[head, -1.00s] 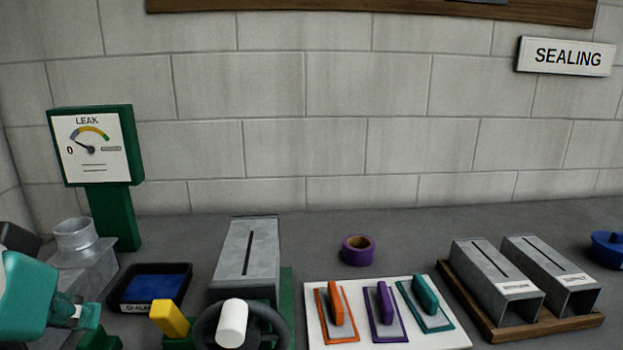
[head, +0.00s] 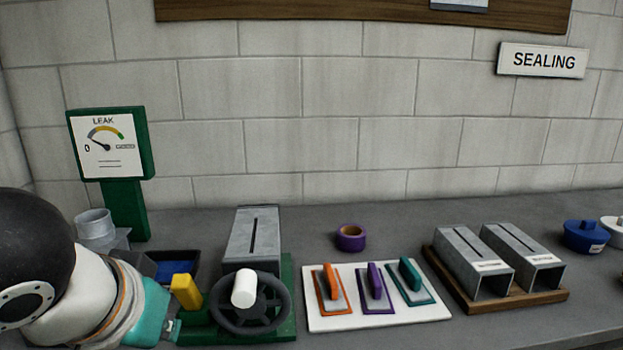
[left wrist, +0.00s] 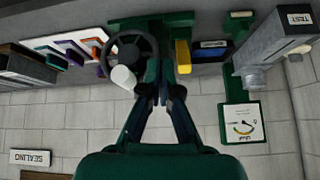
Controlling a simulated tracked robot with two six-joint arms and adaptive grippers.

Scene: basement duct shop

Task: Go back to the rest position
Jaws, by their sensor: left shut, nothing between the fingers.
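My left gripper (head: 172,330) is at the lower left of the head view, a teal body with small fingertips beside the green base of the handwheel fixture. In the left wrist view my left gripper (left wrist: 163,95) has its dark fingers drawn together at the tips, with nothing held. The black handwheel (head: 248,303) with its white knob (head: 244,288) stands right of it, and a yellow handle (head: 186,291) stands just above it in the picture. I cannot tell whether the fingers touch the fixture. My right gripper is in neither view.
The leak gauge (head: 110,146), a blue-lined tray (head: 190,258) and a grey duct (head: 252,240) stand at left. A white board (head: 385,317) with orange, purple and teal tools, purple tape (head: 351,238) and a wooden tray (head: 492,308) with two ducts lie right. Bare bench (head: 400,225) lies behind the board.

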